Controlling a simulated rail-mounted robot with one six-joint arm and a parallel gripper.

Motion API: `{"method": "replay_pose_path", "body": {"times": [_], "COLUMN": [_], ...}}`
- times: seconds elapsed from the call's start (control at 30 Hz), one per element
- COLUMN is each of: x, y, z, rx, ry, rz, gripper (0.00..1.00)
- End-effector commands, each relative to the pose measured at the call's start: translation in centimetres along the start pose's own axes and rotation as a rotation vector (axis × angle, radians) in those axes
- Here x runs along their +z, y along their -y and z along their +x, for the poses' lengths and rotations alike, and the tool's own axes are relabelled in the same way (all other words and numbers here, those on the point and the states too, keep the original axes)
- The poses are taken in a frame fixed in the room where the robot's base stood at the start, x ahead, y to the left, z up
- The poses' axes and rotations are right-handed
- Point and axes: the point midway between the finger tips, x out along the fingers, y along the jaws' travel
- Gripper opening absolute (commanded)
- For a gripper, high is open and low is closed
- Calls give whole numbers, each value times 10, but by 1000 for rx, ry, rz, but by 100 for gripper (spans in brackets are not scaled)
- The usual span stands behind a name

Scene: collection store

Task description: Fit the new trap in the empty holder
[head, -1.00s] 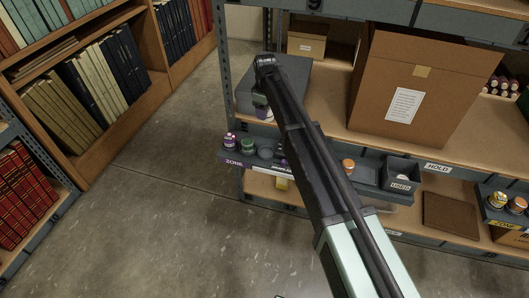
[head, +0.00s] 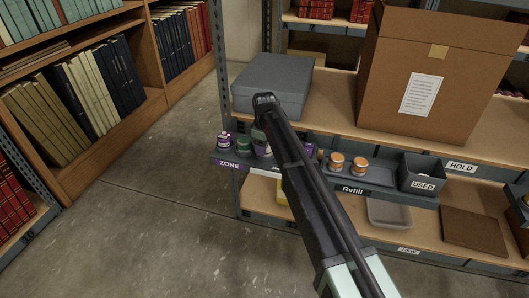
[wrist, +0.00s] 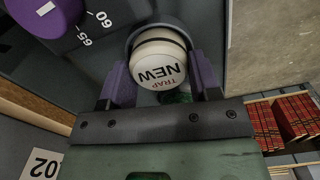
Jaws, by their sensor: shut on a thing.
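My gripper (wrist: 163,82) has purple fingers shut around a white round trap (wrist: 158,62) marked "TRAP NEW" in the wrist view. In the head view my gripper (head: 262,148) is at the ZONE rail, just right of a green-topped jar (head: 243,146) and a purple-topped jar (head: 223,140). The empty holder is hidden behind my gripper and arm there, so I cannot tell whether the trap is seated or just above it. A bit of green shows behind the trap in the wrist view.
Right along the rail are orange-topped jars (head: 336,160), a Refill label (head: 352,189) and a grey USED bin (head: 422,172). A grey box (head: 272,85) and a large carton (head: 425,75) stand on the shelf above. A purple dial (wrist: 42,15) with numbers is close in the wrist view.

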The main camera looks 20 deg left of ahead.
Motion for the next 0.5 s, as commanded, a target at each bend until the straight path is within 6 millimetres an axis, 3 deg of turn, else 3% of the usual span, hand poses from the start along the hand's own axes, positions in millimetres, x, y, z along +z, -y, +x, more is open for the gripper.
{"method": "replay_pose_path", "body": {"times": [0.37,0.4,0.5], "x": [0,0,0], "y": [0,0,0], "z": [6,4,4], "rx": [0,0,0], "ry": [0,0,0], "rz": [0,0,0], "gripper": [34,63,78]}}
